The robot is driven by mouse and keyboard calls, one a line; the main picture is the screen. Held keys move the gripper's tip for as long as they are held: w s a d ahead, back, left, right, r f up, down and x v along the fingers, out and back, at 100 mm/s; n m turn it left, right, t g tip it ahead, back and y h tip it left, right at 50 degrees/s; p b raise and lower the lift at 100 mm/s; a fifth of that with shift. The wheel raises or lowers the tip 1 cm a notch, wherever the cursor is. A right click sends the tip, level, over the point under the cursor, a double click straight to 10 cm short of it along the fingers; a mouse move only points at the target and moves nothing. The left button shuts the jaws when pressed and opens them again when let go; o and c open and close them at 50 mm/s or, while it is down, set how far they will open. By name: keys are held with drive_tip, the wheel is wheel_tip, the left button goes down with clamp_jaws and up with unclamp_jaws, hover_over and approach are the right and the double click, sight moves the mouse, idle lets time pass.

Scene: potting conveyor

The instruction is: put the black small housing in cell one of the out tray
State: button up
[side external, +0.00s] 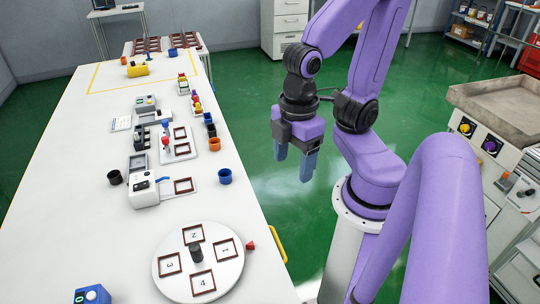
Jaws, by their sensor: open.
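My gripper (294,160) hangs in the air to the right of the long white table, over the green floor. Its two blue fingers point down, apart, with nothing between them. A black cup-shaped housing (115,177) stands on the table at the left, beside a white machine. A round white tray (165,264) at the near end has brown-framed cells numbered 1 to 4. Cell one (225,251) is on its right and looks empty. A dark upright cylinder (195,252) stands at its centre.
A blue cup (225,176) and an orange cup (214,145) stand near the table's right edge. White machines (144,187) and framed plates fill the middle. A blue box (92,294) is at the near left. The table's left side is mostly clear.

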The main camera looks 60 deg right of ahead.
idle(0.4)
drive_tip(key=w+a+r+m+y, duration=0.1)
drive_tip(key=w+a+m, duration=0.1)
drive_tip(key=w+a, duration=0.7)
drive_tip(key=m+t, duration=0.4)
drive_tip(key=m, duration=0.2)
hover_over(113, 171)
drive_tip(key=s+d, duration=0.3)
drive_tip(key=s, duration=0.4)
wheel_tip(113, 171, down, 3)
drive_tip(key=shift+y, duration=0.4)
drive_tip(key=x, duration=1.7)
drive_tip(key=shift+s+a+f, duration=0.15)
drive_tip(key=shift+s+a, duration=0.15)
drive_tip(key=shift+s, duration=0.05)
drive_tip(key=c, duration=1.2)
